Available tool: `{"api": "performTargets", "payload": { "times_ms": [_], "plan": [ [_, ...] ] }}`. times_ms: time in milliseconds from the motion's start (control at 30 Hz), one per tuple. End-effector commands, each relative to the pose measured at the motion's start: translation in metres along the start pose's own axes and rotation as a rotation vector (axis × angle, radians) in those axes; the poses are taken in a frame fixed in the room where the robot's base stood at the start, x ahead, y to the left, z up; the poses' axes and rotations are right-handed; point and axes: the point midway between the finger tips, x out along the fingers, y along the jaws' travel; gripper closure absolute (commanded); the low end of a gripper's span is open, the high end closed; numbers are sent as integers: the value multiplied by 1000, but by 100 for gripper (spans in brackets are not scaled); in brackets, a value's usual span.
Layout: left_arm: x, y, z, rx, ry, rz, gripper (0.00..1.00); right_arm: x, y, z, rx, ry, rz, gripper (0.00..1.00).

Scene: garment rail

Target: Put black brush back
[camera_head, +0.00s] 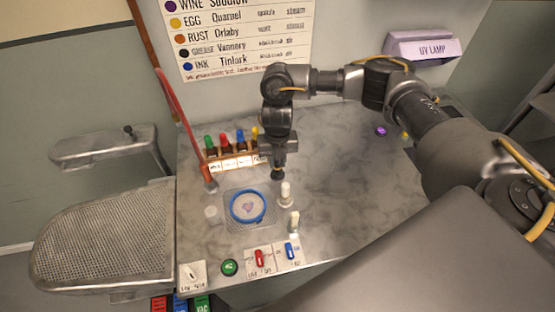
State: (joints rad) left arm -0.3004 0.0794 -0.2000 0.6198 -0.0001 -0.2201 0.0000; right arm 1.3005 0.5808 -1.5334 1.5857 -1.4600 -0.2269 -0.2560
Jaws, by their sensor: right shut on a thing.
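My right gripper (278,164) points down over the grey marbled counter, just right of the small rack. It is shut on a small dark thing, which looks like the black brush (278,176); the fingers hide most of it. The wooden rack (233,166) has white labels on its front and holds items with green, red, blue and yellow tops. The rack's right end is partly behind my gripper, so I cannot tell what is in it. My left gripper is not in view.
In front of the gripper are a blue ring (262,215) on a clear tray, a white bottle (285,194) and a small pale bottle (294,221). Red and blue switches (259,258) sit at the front edge. A perforated metal board (105,240) is left. The counter's right side is mostly clear.

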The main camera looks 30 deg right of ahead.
Motion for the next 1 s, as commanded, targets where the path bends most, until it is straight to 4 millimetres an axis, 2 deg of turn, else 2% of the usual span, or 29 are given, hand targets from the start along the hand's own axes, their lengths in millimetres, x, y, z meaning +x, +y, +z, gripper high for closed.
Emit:
{"api": "performTargets", "payload": {
  "times_ms": [1000],
  "plan": [
    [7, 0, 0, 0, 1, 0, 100, 10, 0, 0, 0, 0, 1, 100]
  ]
}}
